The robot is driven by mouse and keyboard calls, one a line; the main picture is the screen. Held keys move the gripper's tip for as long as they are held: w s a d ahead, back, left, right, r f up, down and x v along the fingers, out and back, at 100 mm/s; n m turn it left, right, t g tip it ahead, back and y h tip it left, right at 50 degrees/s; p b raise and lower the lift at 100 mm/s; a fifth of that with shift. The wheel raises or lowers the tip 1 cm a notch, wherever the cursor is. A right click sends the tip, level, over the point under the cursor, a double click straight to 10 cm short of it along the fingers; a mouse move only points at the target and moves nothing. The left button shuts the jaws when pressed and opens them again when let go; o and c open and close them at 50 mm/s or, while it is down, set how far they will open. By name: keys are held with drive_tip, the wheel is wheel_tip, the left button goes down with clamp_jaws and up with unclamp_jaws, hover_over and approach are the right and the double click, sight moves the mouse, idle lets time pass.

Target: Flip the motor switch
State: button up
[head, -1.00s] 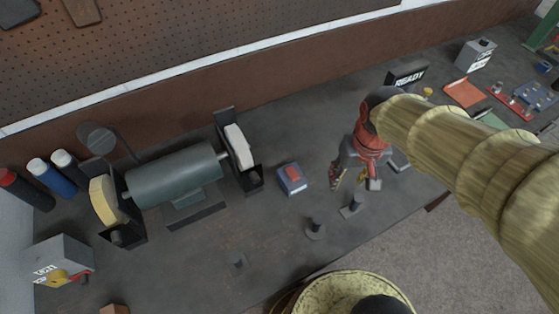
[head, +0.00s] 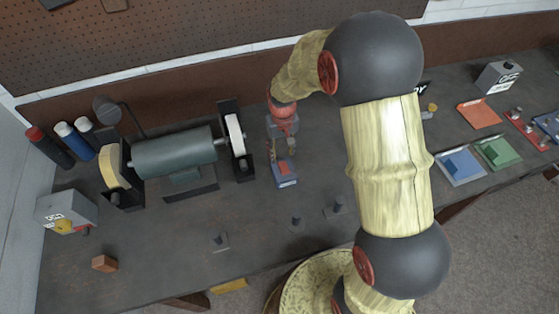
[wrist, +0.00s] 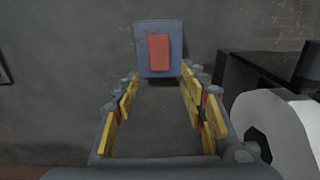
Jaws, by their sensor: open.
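The switch is a small blue box (head: 285,174) with a red rocker on top, on the bench right of the bench grinder. The wrist view shows its blue body (wrist: 140,52) and the red rocker (wrist: 159,51) ahead of the fingertips. The green grinder motor (head: 174,153) stands to the left with a pale wheel at each end. My gripper (head: 282,150) is open and empty, just behind the blue box in the head view. Its yellow-padded fingers (wrist: 160,95) are spread. I cannot tell whether they touch the box.
The grinder's right wheel (head: 236,134) is close beside my gripper. Dark pegs (head: 297,223) stand in front. Coloured trays (head: 498,152) lie to the right.

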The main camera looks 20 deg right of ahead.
sight(282, 164)
drive_tip(key=shift+d+f, duration=0.1)
drive_tip(key=shift+f, duration=2.55)
drive_tip(key=shift+c, duration=1.4)
drive_tip(key=c, duration=0.7)
clamp_jaws()
drive_tip(key=shift+s+b, duration=0.1)
drive_tip(key=shift+b, duration=0.25)
drive_tip(key=t+b, duration=0.1)
drive_tip(key=b, duration=0.1)
drive_tip(key=s+t+b, duration=0.1)
drive_tip(key=t+b, duration=0.1)
drive_tip(key=shift+r+t+b, duration=0.2)
drive_tip(key=shift+t+b, duration=0.25)
drive_tip(key=shift+t, duration=0.15)
drive_tip(key=shift+r, duration=0.1)
